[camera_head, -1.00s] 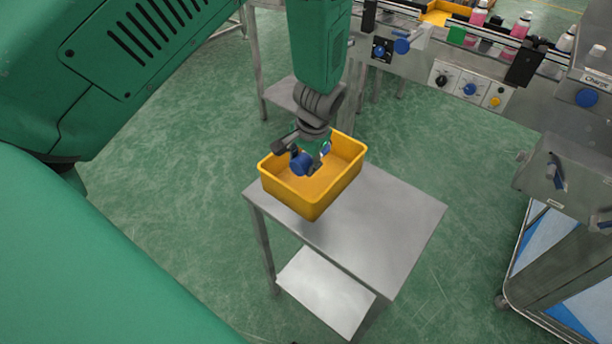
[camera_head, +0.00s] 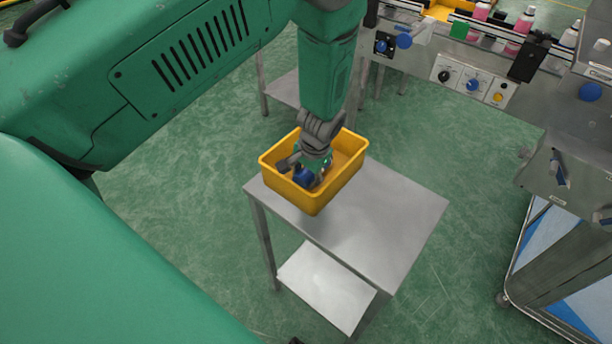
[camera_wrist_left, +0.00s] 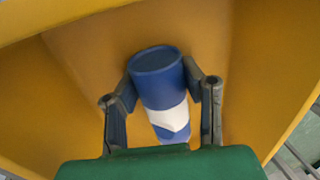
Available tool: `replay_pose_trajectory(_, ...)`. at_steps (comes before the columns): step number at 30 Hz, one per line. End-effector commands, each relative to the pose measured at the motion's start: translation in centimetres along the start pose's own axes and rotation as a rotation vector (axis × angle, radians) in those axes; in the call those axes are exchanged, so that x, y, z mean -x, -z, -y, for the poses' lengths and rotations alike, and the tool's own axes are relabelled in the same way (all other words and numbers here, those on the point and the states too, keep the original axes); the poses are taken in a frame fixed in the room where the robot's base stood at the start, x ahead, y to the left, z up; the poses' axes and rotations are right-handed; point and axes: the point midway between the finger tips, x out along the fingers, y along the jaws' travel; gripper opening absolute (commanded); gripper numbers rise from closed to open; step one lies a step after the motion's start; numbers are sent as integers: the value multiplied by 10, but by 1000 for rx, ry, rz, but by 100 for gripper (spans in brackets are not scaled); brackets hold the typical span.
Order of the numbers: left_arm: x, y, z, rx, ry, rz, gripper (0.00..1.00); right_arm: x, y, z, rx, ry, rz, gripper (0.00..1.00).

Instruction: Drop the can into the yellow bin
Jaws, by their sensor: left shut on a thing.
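The can (camera_wrist_left: 162,88) is blue with a white band. In the left wrist view it stands out lengthwise between the two fingers of my left gripper (camera_wrist_left: 163,92), which is shut on it. The yellow bin (camera_head: 315,195) stands on the metal table, and its inner walls and floor fill most of the left wrist view (camera_wrist_left: 265,60). In the head view my left gripper (camera_head: 309,172) is down inside the bin's opening, with the blue can (camera_head: 303,177) partly hidden by the fingers. I cannot tell whether the can touches the bin floor. My right gripper is not in view.
The small metal table (camera_head: 385,220) has bare top to the right of the bin. A conveyor line with pink bottles (camera_head: 515,32) and control knobs runs along the upper right. A steel machine (camera_head: 565,160) stands at the right. Green floor is open around the table.

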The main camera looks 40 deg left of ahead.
Motion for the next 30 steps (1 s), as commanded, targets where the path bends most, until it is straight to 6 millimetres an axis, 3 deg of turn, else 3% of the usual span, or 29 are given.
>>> replay_pose_trajectory(4, -9, -1, -3, -1, -2, 4, 7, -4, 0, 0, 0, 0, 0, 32)
replay_pose_trajectory(5, -10, -1, -3, -1, -2, 4, 3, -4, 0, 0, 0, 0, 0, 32)
replay_pose_trajectory(6, -11, -1, -3, -1, -2, 5, 43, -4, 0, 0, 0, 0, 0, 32)
replay_pose_trajectory(7, -11, -1, -3, -1, -3, 6, 54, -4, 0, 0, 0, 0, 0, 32)
replay_pose_trajectory(8, -11, -1, -3, -2, -3, 7, 55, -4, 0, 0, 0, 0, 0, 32)
replay_pose_trajectory(20, -6, -2, -2, 0, -1, 3, 55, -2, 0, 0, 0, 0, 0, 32)
replay_pose_trajectory(26, 20, 0, 1, 0, -1, -2, 55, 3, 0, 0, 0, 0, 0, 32)
replay_pose_trajectory(30, 52, 0, 1, -1, 0, -3, 55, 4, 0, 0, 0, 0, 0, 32)
